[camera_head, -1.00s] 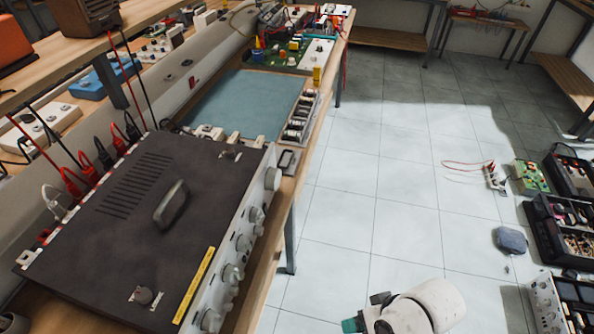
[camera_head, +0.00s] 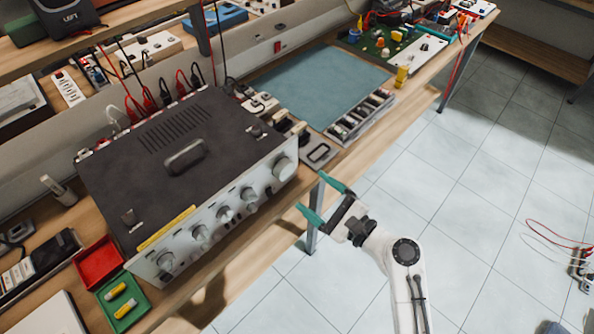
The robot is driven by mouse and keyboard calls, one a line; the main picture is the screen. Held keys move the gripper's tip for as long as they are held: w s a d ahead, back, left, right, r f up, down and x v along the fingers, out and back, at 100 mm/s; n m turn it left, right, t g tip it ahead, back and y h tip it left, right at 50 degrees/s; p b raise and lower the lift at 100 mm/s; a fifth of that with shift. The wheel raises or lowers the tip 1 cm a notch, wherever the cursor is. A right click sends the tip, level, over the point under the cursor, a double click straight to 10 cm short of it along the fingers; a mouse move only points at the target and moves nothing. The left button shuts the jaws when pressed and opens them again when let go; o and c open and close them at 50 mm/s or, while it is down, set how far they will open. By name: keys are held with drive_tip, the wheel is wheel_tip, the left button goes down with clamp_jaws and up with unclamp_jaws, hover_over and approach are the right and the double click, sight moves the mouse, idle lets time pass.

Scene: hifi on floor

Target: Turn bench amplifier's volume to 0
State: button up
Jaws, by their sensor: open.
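The bench amplifier (camera_head: 155,180) stands on the wooden workbench at the left. It has a dark top with a handle and vents, and a pale front panel facing the lower right. Several round knobs sit in a row on that panel, with a larger knob (camera_head: 284,168) at the right end. I cannot read the labels, so I cannot tell which knob is volume or its setting. My gripper (camera_head: 318,196) is open and empty, with teal fingertips. In the picture it is right of the amplifier's large knob, by the bench's front edge, apart from the panel.
A red tray (camera_head: 99,262) and a green tray (camera_head: 136,311) with yellow items lie left of the amplifier's front. A blue mat (camera_head: 318,84) and a parts organiser (camera_head: 362,117) lie beyond it. Red and black cables plug in behind.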

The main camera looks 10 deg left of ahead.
sight(287, 173)
drive_tip(key=x, duration=0.8)
drive_tip(key=shift+w+a+p, duration=0.15)
drive_tip(key=shift+a+p, duration=0.1)
drive_tip(key=shift+p, duration=0.1)
drive_tip(key=shift+c, duration=0.2)
drive_tip(key=c, duration=1)
